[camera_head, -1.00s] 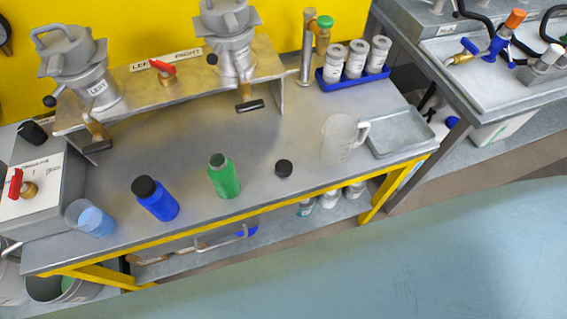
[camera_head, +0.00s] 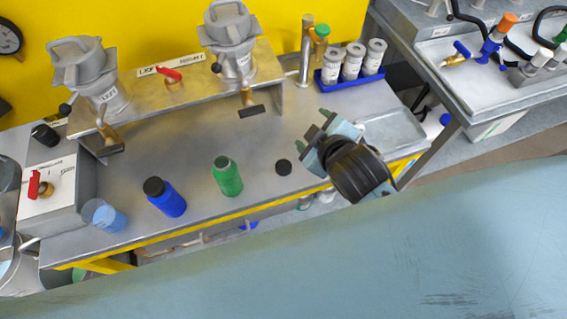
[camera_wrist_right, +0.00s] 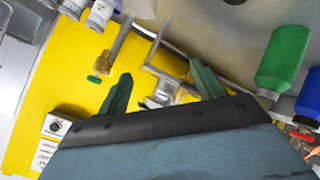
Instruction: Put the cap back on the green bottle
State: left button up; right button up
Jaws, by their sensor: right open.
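The green bottle (camera_head: 227,177) stands upright and uncapped on the grey bench. A black cap (camera_head: 283,167) lies on the bench just to its right, apart from it. My right gripper (camera_head: 315,130) is above the bench, to the right of the cap, open and empty. In the right wrist view its two fingers (camera_wrist_right: 160,74) are spread with nothing between them. The green bottle also shows there at the right (camera_wrist_right: 284,58). My left gripper is not in view.
A blue bottle (camera_head: 166,198) with a black cap and a pale blue beaker (camera_head: 104,215) stand left of the green bottle. A blue rack (camera_head: 349,78) of white jars and a metal tray (camera_head: 400,131) are at the right.

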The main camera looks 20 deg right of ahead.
jog(key=w+a+r+n+t+y, duration=0.3)
jog(key=a+r+n+t+y, duration=0.1)
jog(key=a+r+n, duration=0.35)
jog(key=w+a+r+n+t+y, duration=0.3)
jog(key=a+r+n+y, duration=0.25)
jog(key=r+n, duration=0.3)
jog(key=s+a+r+n+g+y, duration=0.25)
jog(key=a+n+y, duration=0.25)
jog(key=n, duration=0.3)
jog(key=s+a+r+n+g+y, duration=0.2)
jog(key=a+n+g+y, duration=0.25)
jog(key=n, duration=0.25)
jog(key=s+a+f+n+g, duration=0.55)
jog(key=n+g, duration=0.45)
jog(key=n, duration=0.4)
jog(key=d+f+n+g+h, duration=0.3)
jog(key=d+f+n+h, duration=0.3)
jog(key=f+n+h, duration=0.55)
jog(key=w+d+f+n+t+h, duration=0.1)
jog(key=w+d+f+n+h, duration=0.1)
jog(key=d, duration=0.6)
jog(key=w+d+f+n+h, duration=0.3)
jog(key=w+d+f+h, duration=0.1)
jog(key=d, duration=0.4)
jog(key=shift+w+d+f+t+h, duration=0.2)
jog(key=shift+w+f+t+h, duration=0.2)
jog(key=shift+w+h, duration=0.4)
